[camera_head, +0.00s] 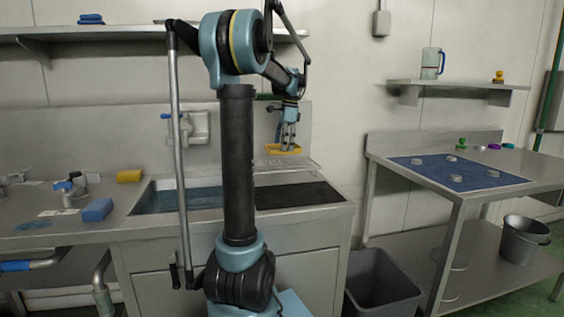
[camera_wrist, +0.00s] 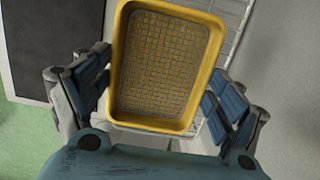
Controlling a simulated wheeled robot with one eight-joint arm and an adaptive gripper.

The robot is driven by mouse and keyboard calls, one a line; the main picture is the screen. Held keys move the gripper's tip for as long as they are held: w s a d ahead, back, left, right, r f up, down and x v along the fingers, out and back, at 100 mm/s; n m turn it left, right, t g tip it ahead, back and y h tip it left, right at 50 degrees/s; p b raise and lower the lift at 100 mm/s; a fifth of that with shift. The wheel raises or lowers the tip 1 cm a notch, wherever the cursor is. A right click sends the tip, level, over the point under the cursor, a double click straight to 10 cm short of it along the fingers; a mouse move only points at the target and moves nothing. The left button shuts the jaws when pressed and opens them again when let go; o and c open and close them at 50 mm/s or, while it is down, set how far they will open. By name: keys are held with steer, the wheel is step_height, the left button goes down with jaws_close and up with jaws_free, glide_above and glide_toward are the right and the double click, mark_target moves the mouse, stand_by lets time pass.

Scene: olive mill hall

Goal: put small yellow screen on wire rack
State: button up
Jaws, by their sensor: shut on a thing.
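The small yellow screen (camera_head: 284,150) is a shallow rectangular tray with a yellow rim and a grey mesh bottom. It shows large in the wrist view (camera_wrist: 160,115), its mesh facing the camera, between my two finger pads. My gripper (camera_head: 287,142) points down and is shut on the screen. The wire rack (camera_head: 285,164) is a pale grid above the right side of the sink counter. The screen is over the rack's back part; I cannot tell whether they touch. Part of the rack (camera_wrist: 236,28) shows behind and right of the screen in the wrist view.
A dark mat (camera_head: 298,194) lies on the counter below the rack. The sink basin (camera_head: 180,199) is left of it. A blue sponge (camera_head: 97,210) and a yellow sponge (camera_head: 130,176) lie further left. A worktable with a blue mat (camera_head: 455,178) and a grey bin (camera_head: 382,285) are right.

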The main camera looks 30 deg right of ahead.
mark_target(283, 166)
steer(key=shift+f, duration=2.9)
steer(key=o, duration=0.9)
steer(key=shift+f, duration=0.1)
steer(key=shift+o, duration=0.2)
steer(key=r, duration=0.4)
steer(key=d+r, duration=0.1)
steer(key=r, duration=0.7)
steer(key=shift+s+d+r, duration=0.1)
steer(key=shift+s+d, duration=0.15)
steer(key=shift+d, duration=0.1)
steer(key=shift+s, duration=0.1)
